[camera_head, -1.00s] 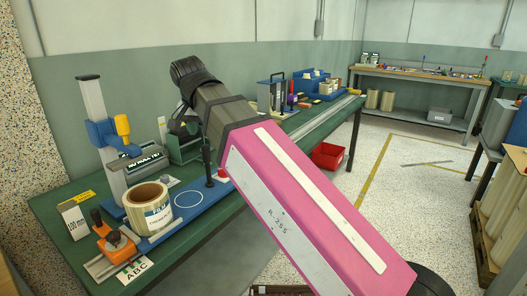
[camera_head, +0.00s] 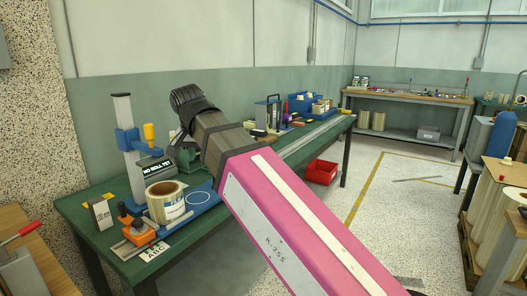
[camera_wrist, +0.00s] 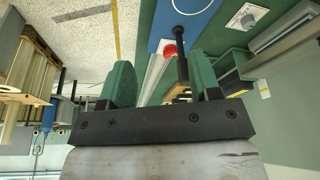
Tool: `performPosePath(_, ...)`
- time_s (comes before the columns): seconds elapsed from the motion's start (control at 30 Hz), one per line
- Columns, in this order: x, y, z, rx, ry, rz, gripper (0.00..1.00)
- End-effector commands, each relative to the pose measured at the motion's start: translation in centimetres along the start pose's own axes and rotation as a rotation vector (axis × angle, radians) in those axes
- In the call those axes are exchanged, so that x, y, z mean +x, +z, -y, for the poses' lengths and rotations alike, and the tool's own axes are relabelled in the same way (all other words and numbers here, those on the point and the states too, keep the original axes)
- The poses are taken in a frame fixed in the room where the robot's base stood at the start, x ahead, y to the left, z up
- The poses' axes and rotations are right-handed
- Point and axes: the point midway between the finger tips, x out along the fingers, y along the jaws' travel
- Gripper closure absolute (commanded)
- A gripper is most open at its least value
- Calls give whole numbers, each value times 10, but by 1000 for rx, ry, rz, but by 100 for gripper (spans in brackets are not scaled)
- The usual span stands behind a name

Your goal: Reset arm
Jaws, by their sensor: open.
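My gripper (camera_wrist: 162,82) shows in the wrist view with its two green fingers apart and nothing held between them. Beyond the fingers are a blue base plate, a red knob (camera_wrist: 170,51) and a dark upright post (camera_wrist: 181,55). In the head view my pink arm reaches up and left from the lower right, over the green workbench (camera_head: 120,258). The gripper's fingers are mostly hidden behind my arm there. A label roll (camera_head: 165,203) stands on the bench beside a measuring stand whose display (camera_head: 157,167) reads "NO ROLL YET".
A red bin (camera_head: 321,172) is on the floor by the bench. A wooden table with a red-handled tool is at left. Stacked rolls (camera_head: 503,200) stand at right. The middle floor is open.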

Motion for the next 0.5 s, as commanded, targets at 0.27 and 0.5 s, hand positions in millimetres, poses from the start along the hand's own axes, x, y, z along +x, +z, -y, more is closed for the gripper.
performPosePath(0.27, 27, -10, -9, -14, 10, 12, 43)
performPosePath(0.5, 63, -22, -24, -34, 22, 29, 43)
